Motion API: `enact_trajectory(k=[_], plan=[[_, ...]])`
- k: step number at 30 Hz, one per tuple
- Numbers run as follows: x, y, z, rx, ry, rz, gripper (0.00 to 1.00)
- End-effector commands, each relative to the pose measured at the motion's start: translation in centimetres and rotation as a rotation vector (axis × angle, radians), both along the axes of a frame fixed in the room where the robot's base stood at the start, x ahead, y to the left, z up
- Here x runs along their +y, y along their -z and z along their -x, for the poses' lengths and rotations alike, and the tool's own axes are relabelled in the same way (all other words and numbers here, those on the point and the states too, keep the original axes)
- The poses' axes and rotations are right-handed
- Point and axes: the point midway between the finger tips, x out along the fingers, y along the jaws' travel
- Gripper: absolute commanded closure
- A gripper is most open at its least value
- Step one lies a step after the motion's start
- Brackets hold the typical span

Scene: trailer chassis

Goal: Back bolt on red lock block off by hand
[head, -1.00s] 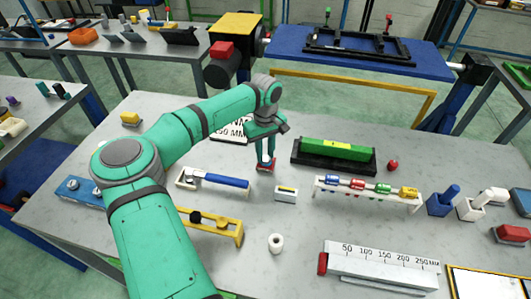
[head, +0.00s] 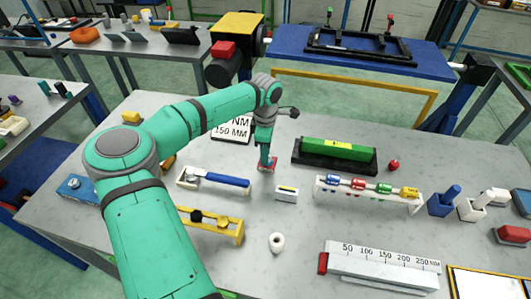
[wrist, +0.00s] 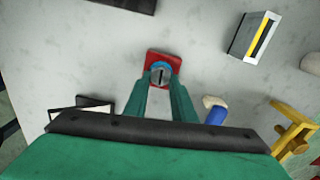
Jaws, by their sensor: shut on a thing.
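The red lock block (head: 267,164) sits on the grey table, right of the sign with black lettering. In the wrist view the red block (wrist: 164,57) is at upper middle. The bolt (wrist: 161,73) stands on it, with a round grey slotted head and a blue ring around it. My gripper (wrist: 161,84) points down over the block, and its two green fingers are shut on the bolt head from both sides. In the head view my gripper (head: 266,156) hides most of the bolt.
A blue-handled tool in a white holder (head: 212,180) lies to the left. A small white block with a yellow strip (head: 286,193) is close at the front right. A black tray with a green bar (head: 335,155) is to the right. A rack of coloured drivers (head: 367,190) stands further right.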

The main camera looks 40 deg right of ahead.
Motion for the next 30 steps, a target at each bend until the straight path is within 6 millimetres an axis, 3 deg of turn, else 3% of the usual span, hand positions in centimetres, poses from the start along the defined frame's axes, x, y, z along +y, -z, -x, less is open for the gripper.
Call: enact_trajectory(k=[30], plan=[[0.41, 0.26, 0.48, 0.002, -0.966, 0.001, 0.99]])
